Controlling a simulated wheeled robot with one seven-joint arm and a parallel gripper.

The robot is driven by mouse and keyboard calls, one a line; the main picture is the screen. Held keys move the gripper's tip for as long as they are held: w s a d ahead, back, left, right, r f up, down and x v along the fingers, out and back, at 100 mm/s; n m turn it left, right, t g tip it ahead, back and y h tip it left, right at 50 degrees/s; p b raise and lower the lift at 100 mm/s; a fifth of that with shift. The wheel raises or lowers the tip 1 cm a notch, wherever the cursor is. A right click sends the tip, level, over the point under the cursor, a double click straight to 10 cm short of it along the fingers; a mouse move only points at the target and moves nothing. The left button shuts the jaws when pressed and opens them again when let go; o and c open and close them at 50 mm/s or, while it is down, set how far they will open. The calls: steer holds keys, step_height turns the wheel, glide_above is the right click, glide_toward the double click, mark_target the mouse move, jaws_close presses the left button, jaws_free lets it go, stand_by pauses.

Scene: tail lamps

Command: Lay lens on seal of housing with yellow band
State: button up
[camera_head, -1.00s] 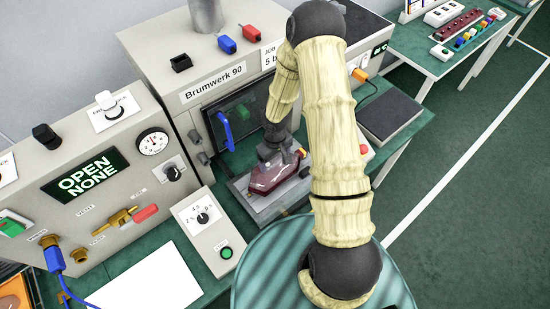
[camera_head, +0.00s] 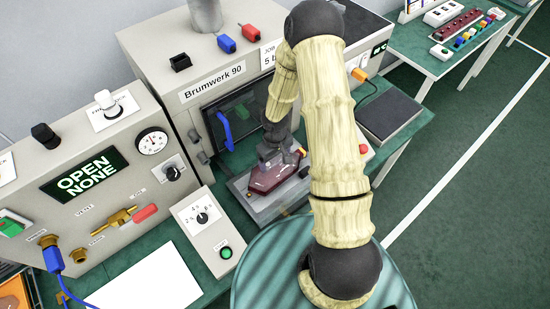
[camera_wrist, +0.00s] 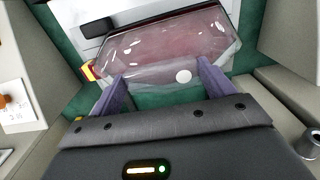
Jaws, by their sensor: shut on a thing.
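The clear, pinkish lens (camera_wrist: 165,45) lies across the top of the wrist view. My gripper (camera_wrist: 165,82) is shut on its near edge, one purple finger at each side. A red and yellow piece (camera_wrist: 90,71) shows just beyond the lens's left end; it may be part of the housing with the yellow band. In the head view my gripper (camera_head: 277,158) points down over a dark red body (camera_head: 272,179) in front of the press. There I cannot separate lens from housing. The seal is hidden, and I cannot tell whether the lens touches it.
The grey machine marked Brumwerk 90 (camera_head: 212,82) stands close behind, with a dark window and blue handle (camera_head: 225,130). A control box with a green button (camera_head: 226,252) is at the left. A dark flat pad (camera_head: 390,115) lies at the right.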

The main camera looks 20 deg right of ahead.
steer(key=shift+f, duration=0.1)
steer(key=shift+f+b, duration=1.15)
steer(key=shift+f, duration=0.05)
steer(key=o, duration=1)
steer(key=shift+r, duration=0.1)
step_height(320, 180, up, 17)
steer(key=shift+r+b, duration=0.2)
steer(key=shift+b, duration=0.2)
